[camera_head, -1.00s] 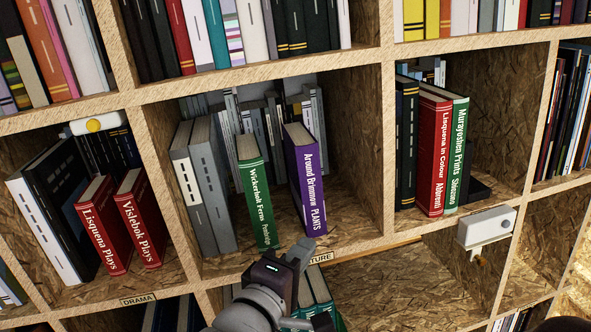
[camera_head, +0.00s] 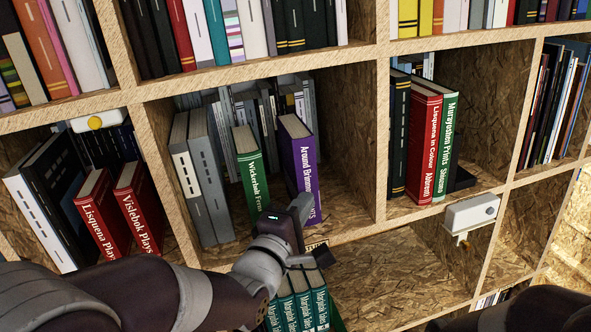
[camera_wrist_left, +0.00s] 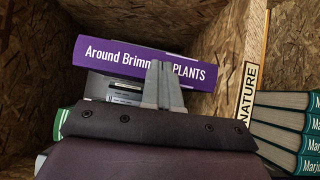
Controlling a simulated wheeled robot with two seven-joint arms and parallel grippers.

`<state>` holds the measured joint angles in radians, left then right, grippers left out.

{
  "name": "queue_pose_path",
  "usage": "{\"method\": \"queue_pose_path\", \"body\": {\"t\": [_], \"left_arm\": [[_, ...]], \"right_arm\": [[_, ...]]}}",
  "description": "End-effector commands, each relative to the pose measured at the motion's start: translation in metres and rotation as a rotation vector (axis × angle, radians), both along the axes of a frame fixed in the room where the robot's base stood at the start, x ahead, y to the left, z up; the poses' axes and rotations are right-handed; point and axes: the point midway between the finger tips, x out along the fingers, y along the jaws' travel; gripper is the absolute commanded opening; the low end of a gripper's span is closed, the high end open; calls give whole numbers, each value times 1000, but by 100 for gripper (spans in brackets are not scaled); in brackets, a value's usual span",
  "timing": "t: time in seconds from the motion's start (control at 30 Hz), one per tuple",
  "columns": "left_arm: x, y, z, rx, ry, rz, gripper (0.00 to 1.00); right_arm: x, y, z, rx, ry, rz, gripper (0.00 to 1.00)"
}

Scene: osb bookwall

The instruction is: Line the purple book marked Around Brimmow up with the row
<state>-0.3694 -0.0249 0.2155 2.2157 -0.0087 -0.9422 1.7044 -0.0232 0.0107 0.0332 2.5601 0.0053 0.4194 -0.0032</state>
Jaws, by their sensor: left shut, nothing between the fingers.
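The purple book marked Around Brimmow Plants (camera_head: 298,158) stands upright in the middle compartment, its spine facing out. It also shows in the left wrist view (camera_wrist_left: 125,56), turned sideways, with the fingers covering part of its title. To its left stands the green book marked Wickerholt Ferns (camera_head: 250,170). My left gripper (camera_head: 300,208) is shut and empty, in front of the lower spine of the purple book. In the wrist view the closed fingertips (camera_wrist_left: 163,68) overlap the spine's lower edge; I cannot tell whether they touch it. My right gripper is not in view.
Grey books (camera_head: 200,175) stand at the compartment's left, and smaller grey volumes stand behind. Free shelf lies right of the purple book. A NATURE label (camera_wrist_left: 247,92) is on the shelf edge. A white device (camera_head: 471,213) is mounted at the right.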

Motion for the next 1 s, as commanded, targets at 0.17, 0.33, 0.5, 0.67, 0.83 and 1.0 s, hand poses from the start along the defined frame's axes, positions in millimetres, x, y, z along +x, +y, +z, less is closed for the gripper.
{"method": "queue_pose_path", "body": {"t": [0.17,0.33,0.5,0.67,0.83,1.0], "left_arm": [[0,0,0,0,1,0,0],[2,1,0,0,0,0,0],[5,1,0,1,0,-1,0],[8,2,0,1,0,-1,0],[12,4,0,0,0,0,0],[15,5,-1,0,1,0,0]], "right_arm": [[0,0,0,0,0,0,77],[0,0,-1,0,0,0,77],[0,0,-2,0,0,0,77],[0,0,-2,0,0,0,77],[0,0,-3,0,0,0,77],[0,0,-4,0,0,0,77]]}}
